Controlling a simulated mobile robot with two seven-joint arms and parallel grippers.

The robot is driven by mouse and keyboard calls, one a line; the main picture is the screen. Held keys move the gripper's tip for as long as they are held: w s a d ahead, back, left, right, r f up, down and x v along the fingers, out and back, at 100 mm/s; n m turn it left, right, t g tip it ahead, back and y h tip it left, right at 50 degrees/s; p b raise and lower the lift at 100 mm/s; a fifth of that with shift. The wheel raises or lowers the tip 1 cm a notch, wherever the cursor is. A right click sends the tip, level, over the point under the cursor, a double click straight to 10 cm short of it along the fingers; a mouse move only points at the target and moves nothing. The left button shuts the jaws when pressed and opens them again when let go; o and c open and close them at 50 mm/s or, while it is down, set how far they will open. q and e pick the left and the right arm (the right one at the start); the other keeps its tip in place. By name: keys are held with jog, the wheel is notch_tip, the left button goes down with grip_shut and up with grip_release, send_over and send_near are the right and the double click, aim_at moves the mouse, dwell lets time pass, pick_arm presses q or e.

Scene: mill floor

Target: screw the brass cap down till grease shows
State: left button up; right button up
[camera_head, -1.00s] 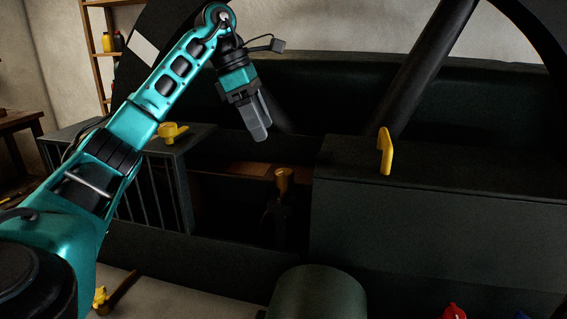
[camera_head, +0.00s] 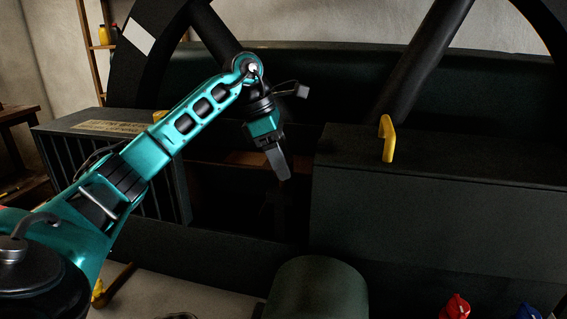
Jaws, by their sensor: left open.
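My left arm comes in from the left, and its gripper (camera_head: 283,174) points down into the dark recess between two dark housings. The gripper is open, though its fingers overlap from this angle and the gap does not show. The brass cap is not visible now; the gripper covers the place where it stood on a dark post. I cannot tell whether the fingers are around the cap or touching it. No grease can be made out. My right gripper is out of view.
The right housing (camera_head: 440,210) has a yellow handle (camera_head: 387,140) on top. The slatted left housing (camera_head: 105,130) is partly behind my arm. A dark green rounded body (camera_head: 318,290) stands in front. A big spoked wheel (camera_head: 420,70) rises behind. Red (camera_head: 455,307) and blue (camera_head: 528,312) items are at lower right.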

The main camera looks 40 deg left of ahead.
pick_arm(q)
jog(key=shift+w+d+f, duration=0.1)
jog(key=shift+d+f, duration=0.05)
jog(key=shift+f, duration=0.2)
jog(key=shift+c, duration=0.3)
jog(key=c, duration=1)
jog(key=shift+n, duration=0.4)
jog(key=n+y, duration=0.1)
jog(key=n, duration=0.1)
jog(key=n+t+y+p, duration=0.1)
jog(key=n, duration=0.2)
jog(key=shift+r+p, duration=0.1)
jog(key=shift+p, duration=0.2)
jog(key=n, duration=0.3)
jog(key=shift+t+y, duration=0.4)
jog(key=shift+n+y, duration=0.7)
jog(key=shift+n, duration=1)
